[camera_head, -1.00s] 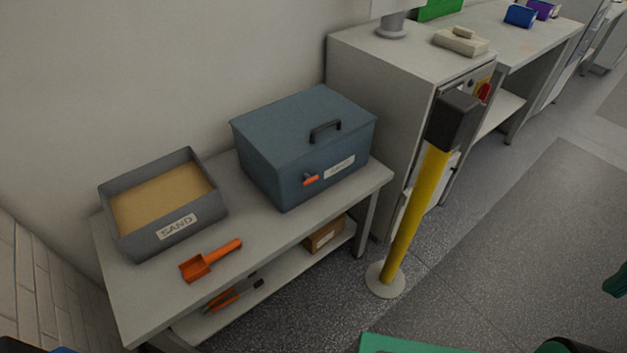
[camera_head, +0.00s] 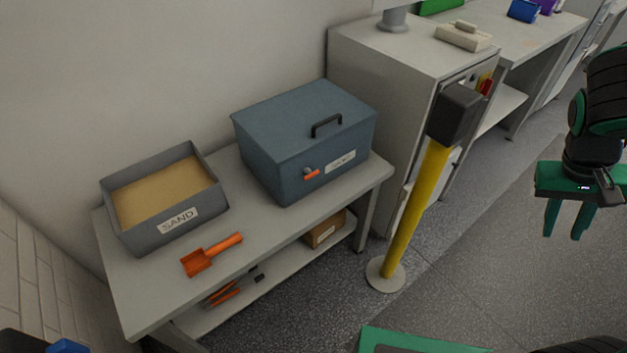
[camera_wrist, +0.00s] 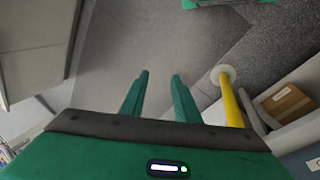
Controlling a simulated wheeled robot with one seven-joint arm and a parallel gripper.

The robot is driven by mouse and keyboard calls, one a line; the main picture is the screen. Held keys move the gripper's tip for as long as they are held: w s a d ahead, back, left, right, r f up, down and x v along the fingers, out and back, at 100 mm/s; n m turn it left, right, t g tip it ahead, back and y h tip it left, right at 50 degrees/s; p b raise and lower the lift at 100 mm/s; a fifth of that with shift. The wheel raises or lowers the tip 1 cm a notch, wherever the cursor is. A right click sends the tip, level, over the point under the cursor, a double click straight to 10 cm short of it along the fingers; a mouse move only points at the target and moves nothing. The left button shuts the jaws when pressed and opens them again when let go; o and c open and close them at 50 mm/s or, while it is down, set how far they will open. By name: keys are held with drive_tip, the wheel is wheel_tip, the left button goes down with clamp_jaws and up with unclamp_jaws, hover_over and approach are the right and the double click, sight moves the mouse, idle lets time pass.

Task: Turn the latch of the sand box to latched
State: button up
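The sand box is the blue-grey lidded box (camera_head: 300,145) on the bench in the head view, with its lid down and a black handle on the lid. Its orange latch (camera_head: 312,175) is on the front face, left of a white label, and lies roughly level. My gripper (camera_head: 566,236) hangs at the right of the head view, well apart from the box, fingers pointing down. In the wrist view my gripper (camera_wrist: 158,75) shows two green fingers apart with nothing between them.
An open grey sand tray (camera_head: 120,237) and an orange scoop (camera_head: 211,255) share the bench. A yellow post with a black top (camera_head: 417,205) stands on the floor between my gripper and the box. A cardboard box (camera_head: 325,230) sits on the lower shelf. Floor at right is clear.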

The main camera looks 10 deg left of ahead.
drive_tip(key=w+a+f+n+t+h, duration=0.3)
drive_tip(key=w+a+f+n+h, duration=0.15)
drive_tip(key=w+a, duration=0.55)
drive_tip(key=n+t+y, duration=1)
drive_tip(key=n+t, duration=0.4)
drive_tip(key=n, duration=0.5)
approach(309, 173)
drive_tip(key=w+f, duration=0.1)
drive_tip(key=w, duration=0.6)
drive_tip(key=shift+w+d, duration=0.2)
drive_tip(key=shift+d, duration=0.05)
drive_tip(key=shift+f, duration=0.15)
clamp_jaws()
